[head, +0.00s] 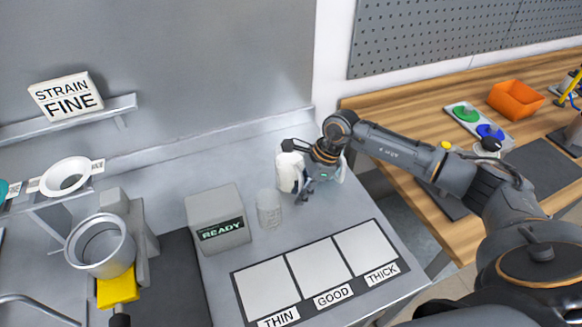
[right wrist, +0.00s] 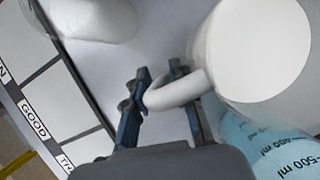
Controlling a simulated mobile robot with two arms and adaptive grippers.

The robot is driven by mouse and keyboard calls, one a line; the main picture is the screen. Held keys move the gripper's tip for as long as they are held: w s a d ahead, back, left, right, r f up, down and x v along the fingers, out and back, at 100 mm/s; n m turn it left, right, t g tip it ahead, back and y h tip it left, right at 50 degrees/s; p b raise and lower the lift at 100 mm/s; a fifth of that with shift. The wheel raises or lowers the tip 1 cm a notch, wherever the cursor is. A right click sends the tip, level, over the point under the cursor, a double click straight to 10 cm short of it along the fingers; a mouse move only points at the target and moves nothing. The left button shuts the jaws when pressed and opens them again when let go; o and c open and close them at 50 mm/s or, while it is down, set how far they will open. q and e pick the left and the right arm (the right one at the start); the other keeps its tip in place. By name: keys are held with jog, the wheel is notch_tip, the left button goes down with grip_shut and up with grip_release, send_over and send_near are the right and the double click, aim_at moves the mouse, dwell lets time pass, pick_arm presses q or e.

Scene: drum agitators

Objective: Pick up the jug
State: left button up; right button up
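The white jug (head: 290,172) stands on the grey bench, partly hidden by my right gripper (head: 318,172) in the head view. In the right wrist view the jug (right wrist: 262,50) is at the upper right, its curved handle reaching left. My right gripper (right wrist: 160,88) is at this handle, its two dark fingers apart. The handle crosses over the right finger and its outer bend lies close to the left finger. I see no firm grip; whether a finger touches the handle is unclear. My left gripper is not in view.
A clear cup (head: 268,208) stands left of the jug, beside the grey READY box (head: 218,222). A bluish container marked in ml (right wrist: 268,145) is close to the jug. The THIN, GOOD, THICK board (head: 318,272) lies in front. A metal pot (head: 100,247) is at left.

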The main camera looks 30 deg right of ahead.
jog(key=shift+f, duration=0.2)
grip_shut()
jog(key=shift+w+r, duration=0.1)
jog(key=shift+r, duration=0.2)
